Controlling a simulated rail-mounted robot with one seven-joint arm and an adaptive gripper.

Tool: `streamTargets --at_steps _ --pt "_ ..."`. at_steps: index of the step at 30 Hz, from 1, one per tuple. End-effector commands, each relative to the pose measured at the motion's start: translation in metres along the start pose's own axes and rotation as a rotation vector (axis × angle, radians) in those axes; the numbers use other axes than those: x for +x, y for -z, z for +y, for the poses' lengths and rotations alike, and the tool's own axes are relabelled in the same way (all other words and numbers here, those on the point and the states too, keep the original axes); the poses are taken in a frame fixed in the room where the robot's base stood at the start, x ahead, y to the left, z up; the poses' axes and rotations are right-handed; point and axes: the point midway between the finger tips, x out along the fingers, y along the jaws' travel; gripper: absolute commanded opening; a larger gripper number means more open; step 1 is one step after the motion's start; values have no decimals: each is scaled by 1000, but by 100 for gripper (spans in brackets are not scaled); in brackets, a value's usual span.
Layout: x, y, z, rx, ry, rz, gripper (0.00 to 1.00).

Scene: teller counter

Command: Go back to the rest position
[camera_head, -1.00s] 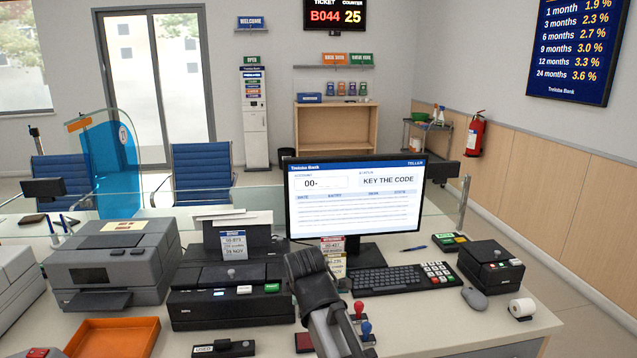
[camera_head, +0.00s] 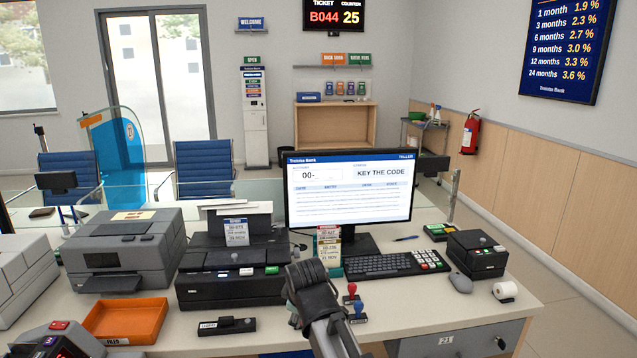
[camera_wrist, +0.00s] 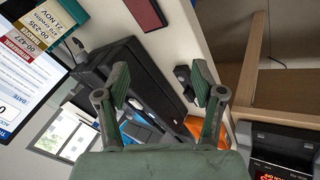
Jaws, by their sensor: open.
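My gripper shows in the wrist view (camera_wrist: 160,95) with its two fingers spread apart and nothing between them. In the head view my arm rises from the bottom edge in front of the monitor, and the fingertips cannot be made out there. The monitor (camera_head: 350,190) reads "KEY THE CODE" with "00-" in a field. The keyboard (camera_head: 378,265) lies in front of it, right of my arm. The black printer (camera_head: 230,288) stands left of my arm.
An orange tray (camera_head: 125,320) and a grey machine (camera_head: 122,250) stand at the left. Two stamps with red and blue knobs (camera_head: 357,309) stand close beside my arm.

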Motion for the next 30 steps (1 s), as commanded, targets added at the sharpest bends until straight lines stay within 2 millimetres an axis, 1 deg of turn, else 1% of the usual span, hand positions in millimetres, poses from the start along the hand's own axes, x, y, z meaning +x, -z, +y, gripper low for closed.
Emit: streamTargets --at_steps 1,5,8,12,14,18,20,24,29,30 --pt "10 -8 -9 44 17 -11 68" --pt "38 -27 -29 165 58 -46 68" --pt "65 -48 -49 265 96 -87 68" --pt "104 -85 -83 409 151 -160 68" --pt "119 -102 -98 467 173 -195 68" --pt "151 -142 -136 591 221 -281 68" --pt "163 -160 -154 640 241 -319 68" --pt "186 -202 -195 745 283 -411 68" --pt "205 -248 -244 850 327 -518 68" --pt "209 -260 -257 873 338 -545 68"
